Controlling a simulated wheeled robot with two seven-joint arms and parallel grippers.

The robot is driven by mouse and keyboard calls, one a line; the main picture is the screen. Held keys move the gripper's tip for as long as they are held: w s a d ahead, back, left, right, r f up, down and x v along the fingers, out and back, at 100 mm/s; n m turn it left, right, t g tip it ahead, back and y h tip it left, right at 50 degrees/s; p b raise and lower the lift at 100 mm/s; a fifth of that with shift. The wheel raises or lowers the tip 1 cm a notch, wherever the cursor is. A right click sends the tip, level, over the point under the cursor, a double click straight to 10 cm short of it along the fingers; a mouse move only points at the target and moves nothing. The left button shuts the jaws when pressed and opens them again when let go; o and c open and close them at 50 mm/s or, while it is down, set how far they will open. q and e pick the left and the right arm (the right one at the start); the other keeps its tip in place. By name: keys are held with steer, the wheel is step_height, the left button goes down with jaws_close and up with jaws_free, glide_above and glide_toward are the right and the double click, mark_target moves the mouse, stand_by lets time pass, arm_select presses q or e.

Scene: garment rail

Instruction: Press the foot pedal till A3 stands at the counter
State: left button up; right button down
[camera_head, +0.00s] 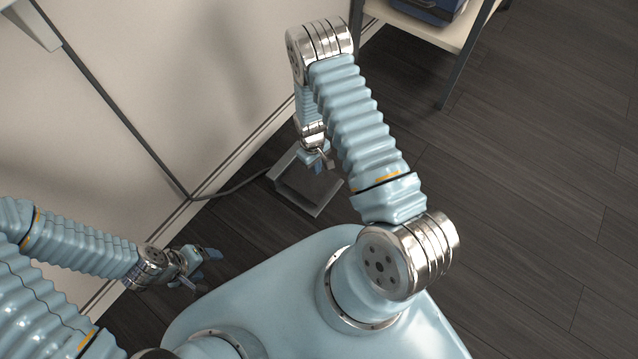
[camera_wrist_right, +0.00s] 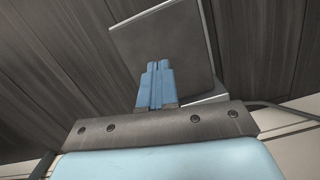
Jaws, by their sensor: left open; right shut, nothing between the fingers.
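The foot pedal (camera_head: 312,194) is a grey metal plate in a frame on the floor beside the wall, with a cable running from it. In the right wrist view the pedal plate (camera_wrist_right: 172,45) lies beyond the fingertips. My right gripper (camera_head: 320,164) points down over the pedal, partly hidden by its own wrist. In the right wrist view my right gripper (camera_wrist_right: 155,68) is shut and empty, its blue fingers together in front of the plate. I cannot tell whether they touch it. My left gripper (camera_head: 203,268) is open and empty, low at the left. No A3 label is visible.
A pale wall (camera_head: 150,80) with a skirting board runs along the left. The cable (camera_head: 130,125) goes up it to a light box (camera_head: 32,22). A shelf stand (camera_head: 430,25) holding a dark blue item is at the top. Dark floor (camera_head: 530,200) at the right is clear.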

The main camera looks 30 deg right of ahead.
mark_target(318, 183)
steer(key=shift+s+f+b, duration=0.15)
steer(key=shift+f+b, duration=0.65)
steer(key=shift+f, duration=0.75)
steer(key=shift+s+f+b, duration=0.15)
steer(key=shift+f+b, duration=0.65)
steer(key=shift+f, duration=0.75)
